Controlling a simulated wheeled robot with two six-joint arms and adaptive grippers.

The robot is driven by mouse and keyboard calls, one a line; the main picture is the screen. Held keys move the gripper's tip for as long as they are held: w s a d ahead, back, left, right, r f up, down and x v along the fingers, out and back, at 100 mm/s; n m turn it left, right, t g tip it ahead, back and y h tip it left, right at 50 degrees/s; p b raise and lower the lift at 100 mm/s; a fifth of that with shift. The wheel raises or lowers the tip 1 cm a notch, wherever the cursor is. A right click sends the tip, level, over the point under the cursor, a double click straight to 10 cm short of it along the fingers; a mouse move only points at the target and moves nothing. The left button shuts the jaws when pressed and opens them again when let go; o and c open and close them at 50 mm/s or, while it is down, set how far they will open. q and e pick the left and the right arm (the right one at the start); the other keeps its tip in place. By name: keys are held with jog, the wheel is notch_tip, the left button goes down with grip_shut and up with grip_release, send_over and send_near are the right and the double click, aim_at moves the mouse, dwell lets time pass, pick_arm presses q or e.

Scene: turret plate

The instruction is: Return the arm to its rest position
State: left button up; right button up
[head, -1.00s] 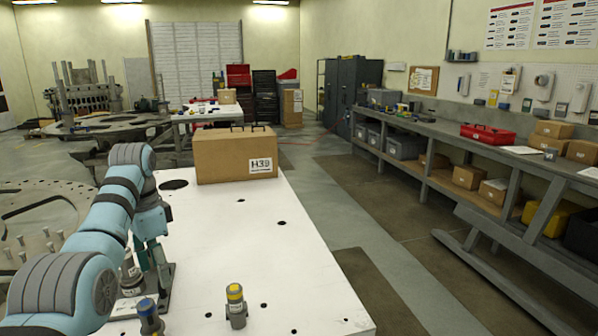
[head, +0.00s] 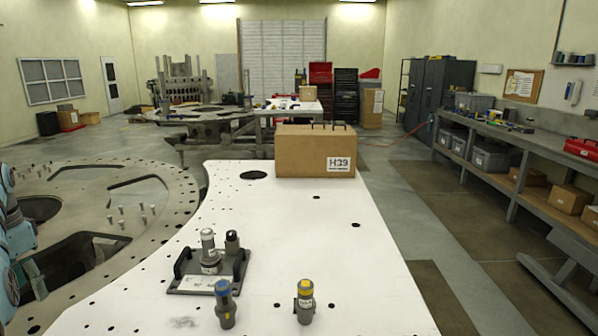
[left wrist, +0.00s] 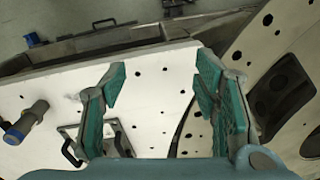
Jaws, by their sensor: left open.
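My left arm is at the left edge of the head view, largely cut off. Its open gripper (head: 32,272) has teal finger pads and hangs left of the white plate. In the left wrist view the open gripper (left wrist: 162,72) has nothing between its fingers. My right gripper is not in view.
A cardboard box labelled H39 (head: 300,155) stands at the plate's far end. A large round metal ring (head: 165,182) with pegs lies left of the plate. A workbench (head: 540,140) runs along the right wall. The floor aisle between is clear.

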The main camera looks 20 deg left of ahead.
pick_arm(q)
jog(key=s+a+f+g+y, duration=0.1)
jog(key=s+a+f+y, duration=0.2)
jog(key=f, duration=0.4)
jog(key=s+a+f+y, duration=0.1)
jog(key=a+f+y, duration=0.2)
jog(key=a+f, duration=0.35)
jog(key=s+a+f+g+y, duration=0.1)
jog(key=s+a+f+y, duration=0.2)
jog(key=f, duration=0.4)
jog(key=s+f+m+t, duration=0.5)
jog(key=s+f, duration=0.8)
jog(key=s, duration=0.1)
jog(key=s+d+f+n+g+h, duration=0.1)
jog(key=s+d+f+h, duration=0.1)
jog(key=d+f, duration=0.75)
jog(key=s+d+f+n+h, duration=0.1)
jog(key=s+d+f+h, duration=0.15)
jog(key=d+f, duration=0.65)
jog(key=s+d+f+h, duration=0.1)
jog(key=d+f, duration=0.2)
jog(key=d, duration=0.8)
jog(key=s+d+f+n+h, duration=0.1)
jog(key=d+f+h, duration=0.1)
jog(key=d, duration=0.8)
jog(key=s+d+f+h, duration=0.1)
jog(key=d+f, duration=0.3)
jog(key=d, duration=0.7)
jog(key=shift+d+n+g, duration=0.3)
